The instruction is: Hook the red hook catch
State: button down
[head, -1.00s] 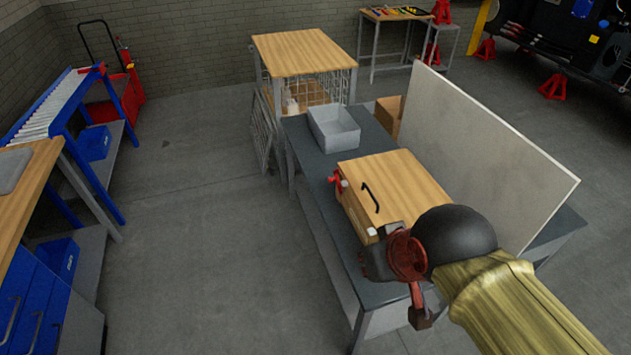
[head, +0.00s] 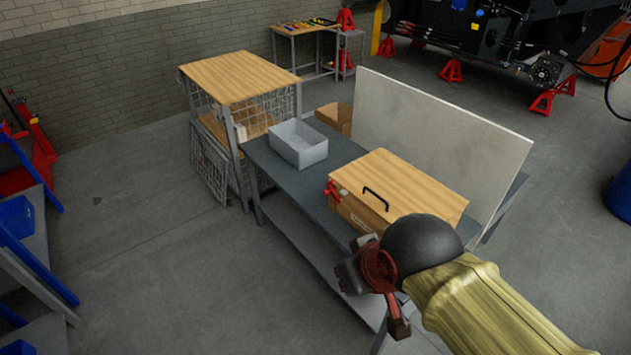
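A wooden box (head: 400,185) with a black handle on its lid sits on the dark grey bench. The red hook catch (head: 332,192) is on the box's left end, just below the lid edge. It is small, and I cannot tell whether it is hooked. My gripper (head: 368,300), dark with red-brown parts, is in front of the box, nearer to me and clear of the catch. My arm and wrist hide the box's near right part. The finger opening is too unclear to judge.
A grey bin (head: 297,146) stands on the bench (head: 285,185) left of the box. A pale upright panel (head: 440,140) stands behind the box. A wire cage with a wooden top (head: 240,78) is at the bench's left end. The floor in front is free.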

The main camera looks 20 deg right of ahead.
aim_at(326, 192)
jog(key=i+j+z, duration=0.25)
jog(key=i+j, duration=0.25)
jog(key=i+j+z, duration=0.3)
jog(key=i+j, duration=0.35)
jog(key=i+l+z, duration=0.15)
jog(key=i, duration=0.55)
